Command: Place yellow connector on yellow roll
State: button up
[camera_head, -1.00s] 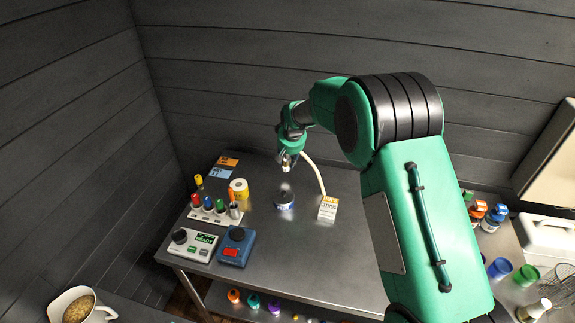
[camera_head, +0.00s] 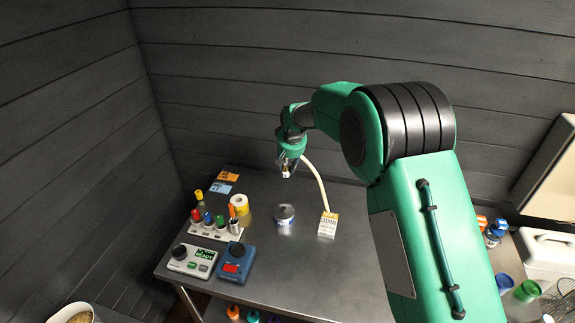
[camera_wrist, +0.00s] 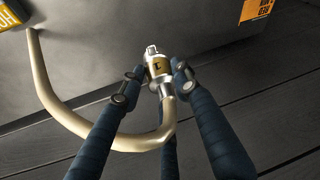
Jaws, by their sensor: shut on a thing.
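My gripper (camera_head: 287,172) is shut on the yellow connector (camera_wrist: 159,68), a metal-tipped plug with a yellow band. A cream cable (camera_wrist: 90,135) runs from it in a loop. The gripper holds the connector above the back of the steel table (camera_head: 300,252), clear of the surface. The yellow roll (camera_head: 239,204) stands on the table to the left of and below my gripper in the head view. The roll is not visible in the wrist view.
The cable ends at a white and yellow box (camera_head: 328,225).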

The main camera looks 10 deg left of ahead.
jog(key=shift+s, duration=0.1)
jog(key=s+a+p, duration=0.2)
jog(key=s+p, duration=0.1)
jog(key=s, duration=1)
jog(key=s+a+r+h+p, duration=0.1)
jog(key=s+a+p, duration=0.2)
jog(key=s, duration=1)
jog(key=shift+s+a+r+m+p, duration=0.2)
jog(key=shift+s+m+p, duration=0.15)
jog(key=shift+p, duration=0.35)
jog(key=shift+w+a, duration=0.1)
jog(key=shift+w, duration=0.05)
send_over(239, 201)
jog(key=shift+f, duration=0.8)
jog(key=shift+f, duration=0.1)
jog(key=shift+f, duration=1.65)
